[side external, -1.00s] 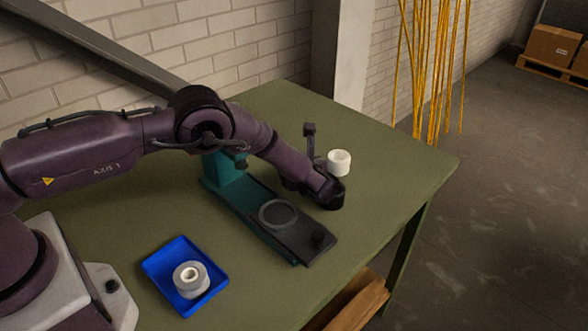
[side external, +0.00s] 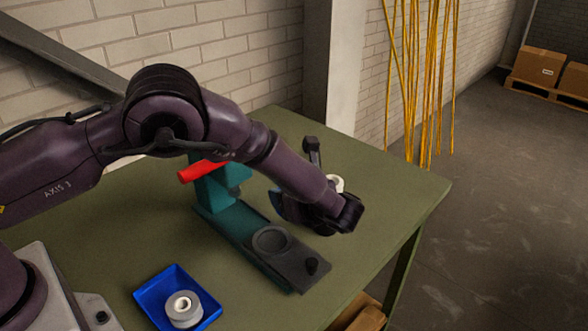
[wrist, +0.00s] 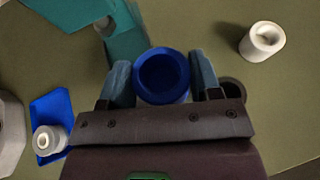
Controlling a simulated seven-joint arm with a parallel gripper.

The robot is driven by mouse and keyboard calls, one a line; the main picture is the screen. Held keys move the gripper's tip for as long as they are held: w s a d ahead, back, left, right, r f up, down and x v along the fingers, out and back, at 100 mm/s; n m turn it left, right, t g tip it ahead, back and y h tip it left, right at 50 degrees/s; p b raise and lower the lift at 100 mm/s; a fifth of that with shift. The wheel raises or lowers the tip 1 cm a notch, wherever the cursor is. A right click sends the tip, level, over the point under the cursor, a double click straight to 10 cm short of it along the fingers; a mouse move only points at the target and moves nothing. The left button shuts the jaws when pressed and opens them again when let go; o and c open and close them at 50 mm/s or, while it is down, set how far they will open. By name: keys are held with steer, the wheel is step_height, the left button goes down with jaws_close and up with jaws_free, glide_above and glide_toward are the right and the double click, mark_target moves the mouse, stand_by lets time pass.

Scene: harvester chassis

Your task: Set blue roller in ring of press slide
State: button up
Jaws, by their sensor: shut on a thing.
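My gripper (wrist: 160,64) is shut on the blue roller (wrist: 163,78), with one grey-blue finger on each side. The roller's round hollow top faces the wrist camera. In the side view my gripper (side external: 281,206) is above the table behind the slide, and the arm hides the roller. The ring looks empty. The roller is apart from it in the side view. In the wrist view the roller and gripper cover much of the slide area.
The teal press body (side external: 212,193) has a red handle (side external: 201,171). A white roller (wrist: 262,41) stands on the green table (side external: 405,190). A blue tray (side external: 149,298) holds a grey-white roller (side external: 183,309). The table's right side is mostly clear.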

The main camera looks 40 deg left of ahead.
steer(key=s+n+g, duration=0.1)
steer(key=s, duration=0.1)
steer(key=s+n+g+y, duration=0.1)
steer(key=s+n+g, duration=0.1)
steer(key=s, duration=0.1)
steer(key=shift+s+d+r, duration=0.1)
steer(key=shift+f, duration=2.2)
steer(key=shift+f, duration=0.75)
stand_by(1.3)
steer(key=o, duration=1.1)
steer(key=shift+c, duration=0.2)
